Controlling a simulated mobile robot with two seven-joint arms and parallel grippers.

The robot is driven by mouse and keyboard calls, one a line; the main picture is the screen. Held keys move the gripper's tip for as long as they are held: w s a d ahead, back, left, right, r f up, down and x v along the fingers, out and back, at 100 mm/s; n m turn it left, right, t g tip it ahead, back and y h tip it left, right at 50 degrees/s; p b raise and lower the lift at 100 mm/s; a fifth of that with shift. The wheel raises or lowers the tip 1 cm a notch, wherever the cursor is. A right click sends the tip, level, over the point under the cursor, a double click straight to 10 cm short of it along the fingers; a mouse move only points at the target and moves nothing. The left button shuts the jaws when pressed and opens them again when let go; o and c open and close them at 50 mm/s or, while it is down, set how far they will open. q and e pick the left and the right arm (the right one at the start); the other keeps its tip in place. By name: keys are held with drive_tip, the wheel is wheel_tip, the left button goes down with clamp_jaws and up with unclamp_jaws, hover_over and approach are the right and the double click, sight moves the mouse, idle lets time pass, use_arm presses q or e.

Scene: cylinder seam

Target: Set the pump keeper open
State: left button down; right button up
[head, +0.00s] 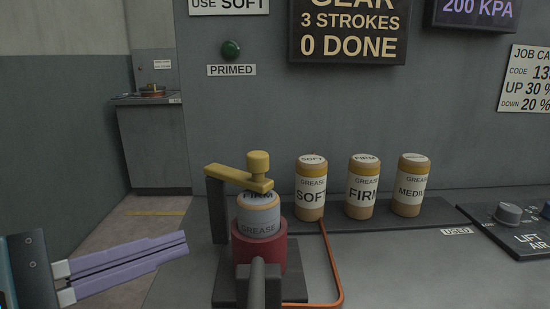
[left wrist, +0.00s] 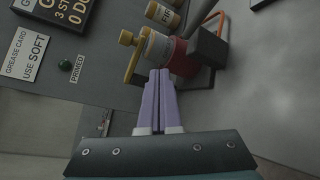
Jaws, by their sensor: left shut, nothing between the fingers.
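The pump (head: 259,245) has a red cup on a dark base. A grey grease cartridge (head: 258,214) stands upright in it, its label partly hidden, seeming to read FIRM. The yellow keeper (head: 232,177) is a bar running from a dark post at left across the cartridge's top, with a round knob (head: 258,162) at its right end. The keeper also shows in the left wrist view (left wrist: 133,65). My left gripper (head: 186,241) has lilac fingers, shut and empty, left of the pump and apart from it. It shows in the left wrist view (left wrist: 160,73). My right gripper is out of view.
Grease cartridges marked SOFT (head: 311,190), FIRM (head: 362,189) and MEDIUM (head: 410,187) stand on a dark strip to the right. An orange hose (head: 333,262) curves beside the pump. A green lamp (head: 231,49) sits above PRIMED. A sign reads 0 DONE.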

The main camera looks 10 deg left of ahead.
use_arm(q)
drive_tip(key=s+a+r+n+t+h, duration=0.1)
drive_tip(key=s+a+r+n+h, duration=0.2)
drive_tip(key=n, duration=0.7)
drive_tip(key=n+y+p, duration=0.1)
drive_tip(key=p, duration=0.3)
approach(250, 165)
drive_tip(key=x, duration=0.5)
drive_tip(key=shift+w+d, duration=0.15)
drive_tip(key=shift+w, duration=0.1)
drive_tip(key=shift+w+d+f, duration=0.1)
drive_tip(key=shift+w+d, duration=0.25)
drive_tip(key=shift+w, duration=0.2)
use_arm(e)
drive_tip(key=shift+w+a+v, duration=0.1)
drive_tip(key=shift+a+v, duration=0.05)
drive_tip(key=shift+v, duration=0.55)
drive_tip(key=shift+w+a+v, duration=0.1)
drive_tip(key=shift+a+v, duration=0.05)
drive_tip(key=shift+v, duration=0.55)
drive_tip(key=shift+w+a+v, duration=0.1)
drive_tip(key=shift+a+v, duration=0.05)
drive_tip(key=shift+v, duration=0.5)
